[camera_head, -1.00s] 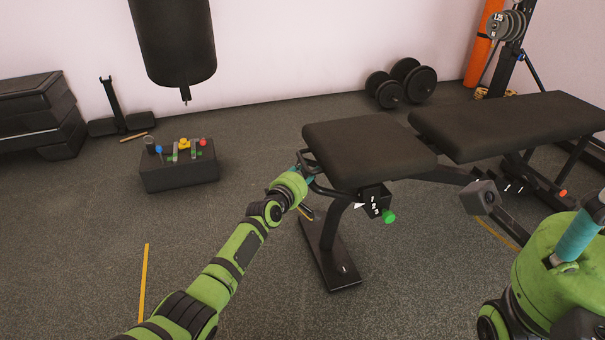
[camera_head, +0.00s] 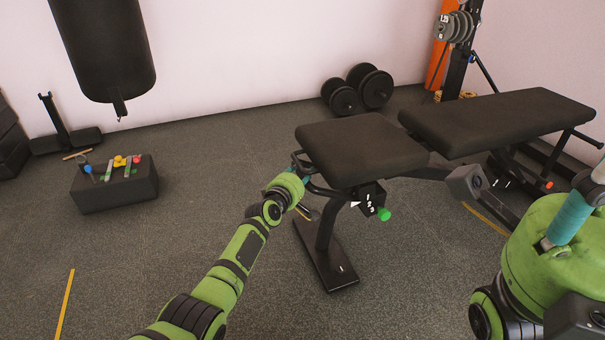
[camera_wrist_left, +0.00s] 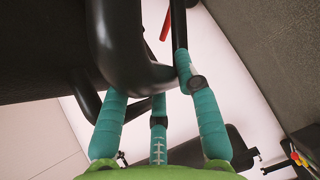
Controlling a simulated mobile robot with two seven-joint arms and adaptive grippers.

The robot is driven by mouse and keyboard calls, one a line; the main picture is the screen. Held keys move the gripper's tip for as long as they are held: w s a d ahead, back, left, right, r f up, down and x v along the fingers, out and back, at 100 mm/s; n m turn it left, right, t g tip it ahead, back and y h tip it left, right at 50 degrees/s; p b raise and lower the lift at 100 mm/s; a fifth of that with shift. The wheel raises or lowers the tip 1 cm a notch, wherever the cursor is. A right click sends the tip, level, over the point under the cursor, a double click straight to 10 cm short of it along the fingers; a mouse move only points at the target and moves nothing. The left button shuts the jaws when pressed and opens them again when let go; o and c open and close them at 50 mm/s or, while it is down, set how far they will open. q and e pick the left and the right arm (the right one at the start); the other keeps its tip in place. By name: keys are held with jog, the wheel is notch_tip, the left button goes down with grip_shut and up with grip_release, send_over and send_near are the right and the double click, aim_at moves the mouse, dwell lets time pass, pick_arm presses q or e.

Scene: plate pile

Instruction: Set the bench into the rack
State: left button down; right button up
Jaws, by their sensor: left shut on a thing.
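The bench has a black padded seat (camera_head: 362,150) and a longer back pad (camera_head: 500,120) on a dark metal frame. My left gripper (camera_head: 298,180) is shut on the dark tube handle at the seat's left end. In the left wrist view, the curved black handle (camera_wrist_left: 140,72) lies between my teal fingers (camera_wrist_left: 158,118). My right gripper (camera_head: 580,225) shows partly at the right edge, with a teal finger beside the bench; its grip is hidden. A dark upright with weight plates (camera_head: 457,27), seemingly the rack, stands behind the back pad.
Dumbbells (camera_head: 358,90) lie by the back wall. A black punching bag (camera_head: 103,50) hangs at upper left. A dark box (camera_head: 115,187) with coloured items on top stands on the left floor. The floor between box and bench is clear.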

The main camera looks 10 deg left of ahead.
pick_arm(q)
jog(key=shift+d+r, duration=0.2)
jog(key=shift+d, duration=0.05)
jog(key=c, duration=1.2)
grip_release()
jog(key=shift+w, duration=0.1)
jog(key=shift+c, duration=0.2)
jog(key=shift+o, duration=0.4)
jog(key=shift+w+d+f, duration=0.1)
jog(key=shift+f, duration=0.05)
jog(key=shift+s, duration=0.75)
jog(key=v, duration=1)
jog(key=shift+s+a, duration=0.25)
jog(key=shift+a, duration=0.05)
jog(key=shift+r, duration=0.2)
